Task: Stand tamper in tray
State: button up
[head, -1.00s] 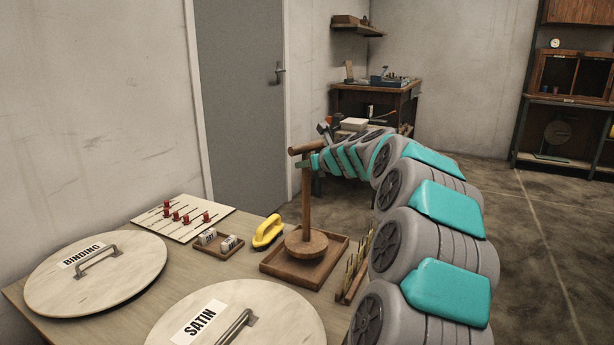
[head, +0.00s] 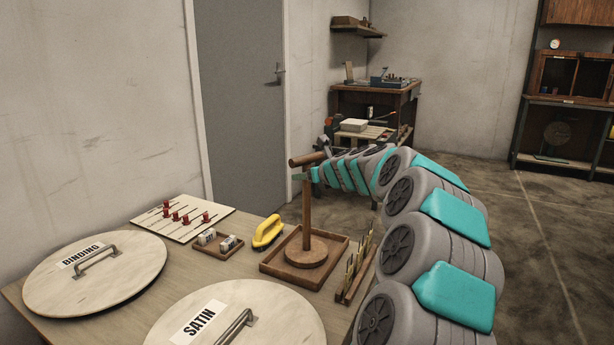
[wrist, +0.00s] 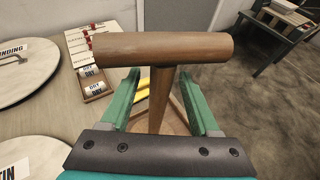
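The tamper (head: 307,215) is brown wood, with a round base, an upright shaft and a crossbar handle. In the head view it stands upright with its base inside the square wooden tray (head: 330,271). In the wrist view its crossbar (wrist: 163,48) spans the middle and the shaft runs down below it. My gripper (head: 304,177) is at the upper shaft, just under the crossbar. In the wrist view its green fingers (wrist: 160,80) are apart, one on each side of the shaft, with a gap visible on both sides. The crossbar hides part of the view beyond.
A yellow-handled tool (head: 268,232) and a small tray of labelled rolls (head: 218,243) lie left of the tray. A narrow rack (head: 355,270) stands close on its right. Round lids marked BINDING (head: 95,273) and SATIN (head: 240,315) cover the near table.

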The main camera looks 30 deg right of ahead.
jog(key=shift+r, duration=0.1)
jog(key=v, duration=1.2)
jog(key=s+a+f+n+g+y, duration=0.1)
jog(key=a+f+n+g+y, duration=0.15)
jog(key=a+n, duration=0.9)
jog(key=s+a+f+n+g+y, duration=0.1)
jog(key=s+a+f+n+g, duration=0.25)
jog(key=a, duration=0.65)
jog(key=s+a+f+n+g+y, duration=0.1)
jog(key=s+a+f+n+y, duration=0.2)
jog(key=s+a, duration=0.45)
jog(key=s+a+f+n+g+h, duration=0.2)
jog(key=s+a+f+n+g, duration=0.1)
jog(key=s+a+f+n, duration=0.35)
jog(key=s+d+f+n+g+h, duration=0.1)
jog(key=s+f+n+g+h, duration=0.1)
jog(key=s+n, duration=0.4)
jog(key=s+d+f+n+g+h, duration=0.1)
jog(key=s+f+n+g, duration=0.2)
jog(key=s, duration=1.3)
jog(key=f+n, duration=0.1)
jog(key=n, duration=0.2)
jog(key=shift+h, duration=0.35)
